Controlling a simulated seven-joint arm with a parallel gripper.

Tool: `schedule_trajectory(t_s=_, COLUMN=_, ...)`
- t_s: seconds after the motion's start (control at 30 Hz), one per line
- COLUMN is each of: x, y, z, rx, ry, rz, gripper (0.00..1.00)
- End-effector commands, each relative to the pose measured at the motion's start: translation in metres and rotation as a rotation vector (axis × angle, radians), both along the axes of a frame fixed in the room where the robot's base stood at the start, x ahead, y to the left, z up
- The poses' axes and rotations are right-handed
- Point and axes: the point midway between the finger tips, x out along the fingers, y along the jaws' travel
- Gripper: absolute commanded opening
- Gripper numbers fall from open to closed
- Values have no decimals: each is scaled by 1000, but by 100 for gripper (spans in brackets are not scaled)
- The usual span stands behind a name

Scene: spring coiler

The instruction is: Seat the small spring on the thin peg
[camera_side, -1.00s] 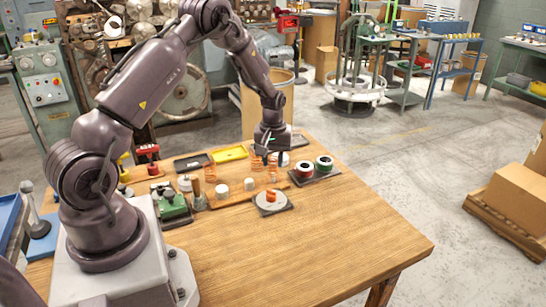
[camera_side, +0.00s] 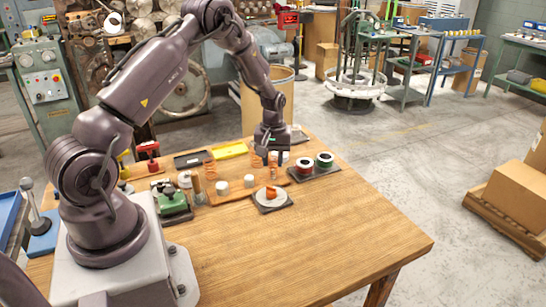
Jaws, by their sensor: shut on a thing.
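My gripper (camera_side: 272,158) points down over the far right end of a wooden board (camera_side: 236,194). It is shut on what looks like a copper-coloured spring (camera_side: 274,168), small and partly hidden by the fingers. Another copper spring (camera_side: 257,160) stands just left of the gripper, and a taller one (camera_side: 210,166) stands further left on the board. Two short white pieces (camera_side: 222,187) and (camera_side: 249,181) stand on the board. The thin peg cannot be told apart at this size; whether the held spring touches a peg is unclear.
Black (camera_side: 191,160) and yellow (camera_side: 231,150) trays lie behind. A green fixture (camera_side: 173,203) stands left. The front right tabletop is clear.

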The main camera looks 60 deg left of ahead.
Motion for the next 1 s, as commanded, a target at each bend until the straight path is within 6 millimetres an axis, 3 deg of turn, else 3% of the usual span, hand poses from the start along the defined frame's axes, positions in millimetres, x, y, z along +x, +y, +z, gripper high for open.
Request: schedule_trajectory(t_s=1.0, x=0, y=0, z=-12, rx=1, ry=-1, rz=0, gripper=17)
